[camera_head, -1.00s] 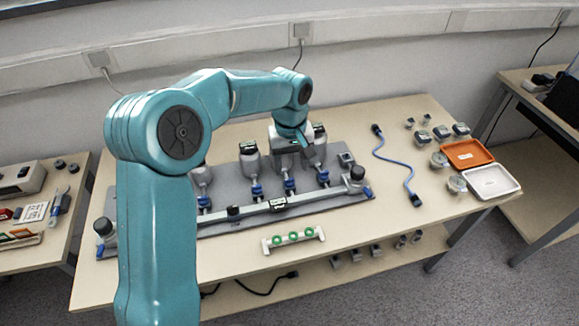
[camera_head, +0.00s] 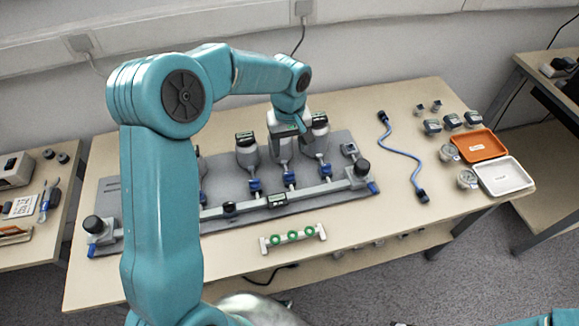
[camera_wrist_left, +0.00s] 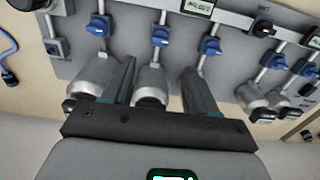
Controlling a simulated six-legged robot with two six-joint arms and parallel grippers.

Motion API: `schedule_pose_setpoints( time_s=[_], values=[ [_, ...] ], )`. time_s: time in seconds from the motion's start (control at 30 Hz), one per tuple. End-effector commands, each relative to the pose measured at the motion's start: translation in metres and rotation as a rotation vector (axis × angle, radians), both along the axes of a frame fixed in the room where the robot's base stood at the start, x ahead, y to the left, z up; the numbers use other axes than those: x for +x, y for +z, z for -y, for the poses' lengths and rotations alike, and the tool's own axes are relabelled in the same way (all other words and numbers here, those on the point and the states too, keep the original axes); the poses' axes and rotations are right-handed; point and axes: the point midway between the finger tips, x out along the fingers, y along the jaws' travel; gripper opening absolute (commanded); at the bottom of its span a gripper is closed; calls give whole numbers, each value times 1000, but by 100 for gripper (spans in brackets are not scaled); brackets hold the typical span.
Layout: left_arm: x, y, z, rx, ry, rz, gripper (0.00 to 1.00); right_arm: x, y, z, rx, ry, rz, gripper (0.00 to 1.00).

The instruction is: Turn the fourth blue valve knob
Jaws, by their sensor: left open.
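A row of blue valve knobs runs along the grey board (camera_head: 130,205). In the head view I see knobs at the left (camera_head: 203,198), middle left (camera_head: 255,186), middle right (camera_head: 289,179) and right (camera_head: 326,171). The wrist view shows the row too: one knob (camera_wrist_left: 98,26), another (camera_wrist_left: 160,36), another (camera_wrist_left: 210,46) and one farther right (camera_wrist_left: 278,62). My left gripper (camera_head: 298,130) is above the grey canisters behind the knobs. In the wrist view its two fingers (camera_wrist_left: 160,88) are apart, with a grey canister (camera_wrist_left: 151,78) showing between them. Contact cannot be told. My right gripper is out of view.
A metal rail (camera_head: 320,190) crosses the board in front of the knobs. A white holder with green rings (camera_head: 293,237) lies nearer me. A blue cable (camera_head: 400,152), orange tray (camera_head: 479,146) and white tray (camera_head: 505,177) are to the right.

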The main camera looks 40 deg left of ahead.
Motion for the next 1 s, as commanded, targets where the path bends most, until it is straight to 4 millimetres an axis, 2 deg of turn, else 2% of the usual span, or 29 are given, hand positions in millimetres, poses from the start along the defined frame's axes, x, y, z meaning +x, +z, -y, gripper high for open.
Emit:
schedule_pose_setpoints(
  time_s=[0.03, 0.2, 0.4, 0.6, 0.87, 0.97, 1.0],
  values=[
    [-1, -13, 0, -1, 0, -6, 58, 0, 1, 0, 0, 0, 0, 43],
    [-1, -53, 1, -3, 0, -5, 58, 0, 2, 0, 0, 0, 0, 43],
    [2, -89, 0, -2, 1, -3, 58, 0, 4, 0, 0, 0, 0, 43],
    [3, -104, -1, -1, 0, 1, 58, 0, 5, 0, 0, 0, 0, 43],
    [4, -105, -1, -1, 0, 2, 58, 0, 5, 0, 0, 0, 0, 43],
    [4, -105, -1, -1, 0, 1, 28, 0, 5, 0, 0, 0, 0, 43],
    [4, -105, -1, -1, 0, 1, 16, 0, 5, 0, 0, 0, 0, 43]
  ],
)
